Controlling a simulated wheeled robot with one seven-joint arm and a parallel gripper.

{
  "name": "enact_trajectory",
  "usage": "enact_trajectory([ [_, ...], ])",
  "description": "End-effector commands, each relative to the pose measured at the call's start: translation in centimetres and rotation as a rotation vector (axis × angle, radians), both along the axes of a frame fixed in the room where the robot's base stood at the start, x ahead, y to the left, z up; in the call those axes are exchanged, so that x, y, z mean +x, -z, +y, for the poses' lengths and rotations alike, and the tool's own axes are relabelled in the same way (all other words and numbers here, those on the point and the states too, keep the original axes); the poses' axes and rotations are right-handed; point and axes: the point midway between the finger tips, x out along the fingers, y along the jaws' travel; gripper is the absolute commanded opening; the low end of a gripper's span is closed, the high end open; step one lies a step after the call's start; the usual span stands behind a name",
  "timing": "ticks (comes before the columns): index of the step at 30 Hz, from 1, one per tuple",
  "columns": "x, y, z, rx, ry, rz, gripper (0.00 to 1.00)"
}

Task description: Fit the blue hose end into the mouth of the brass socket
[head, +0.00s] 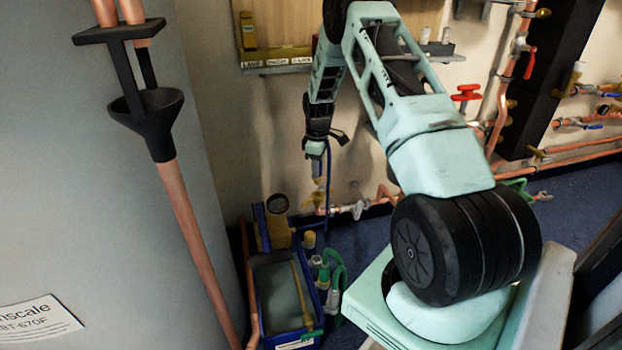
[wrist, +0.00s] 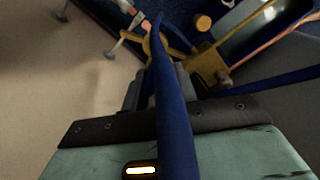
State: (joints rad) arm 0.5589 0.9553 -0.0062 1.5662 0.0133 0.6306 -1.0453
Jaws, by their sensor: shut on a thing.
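The blue hose (wrist: 172,110) runs up the middle of the wrist view, between the fingers of my gripper (wrist: 158,85). The gripper is shut on it. Its narrow far end reaches over a yellow brass fitting (wrist: 148,48), which looks like the socket. The hose hides part of the fitting, and I cannot tell whether they touch. In the head view my gripper (head: 316,165) points down at the wall pipework. The blue hose (head: 328,190) hangs beside it, and a brass piece (head: 318,199) shows just below. The socket's mouth is not clearly visible.
Copper pipes with a valve (head: 350,209) run low along the wall. A blue tub (head: 262,315) with a gauge (head: 277,204) behind it and green-handled tools (head: 330,275) stand on the floor below. A copper pipe with a black funnel (head: 150,115) is at left.

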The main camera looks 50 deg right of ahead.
Motion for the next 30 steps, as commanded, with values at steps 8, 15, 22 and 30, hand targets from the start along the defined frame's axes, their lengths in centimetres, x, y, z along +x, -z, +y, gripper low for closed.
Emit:
enact_trajectory([
  [8,0.3,0.0,-1.3,-0.014,0.026,-0.013,0.02],
  [15,0.2,2.0,-1.1,-0.012,0.022,-0.01,0.02],
  [22,0.2,3.3,-0.9,-0.01,0.02,-0.009,0.02],
  [30,0.2,3.4,-0.8,-0.008,0.019,-0.008,0.02],
])
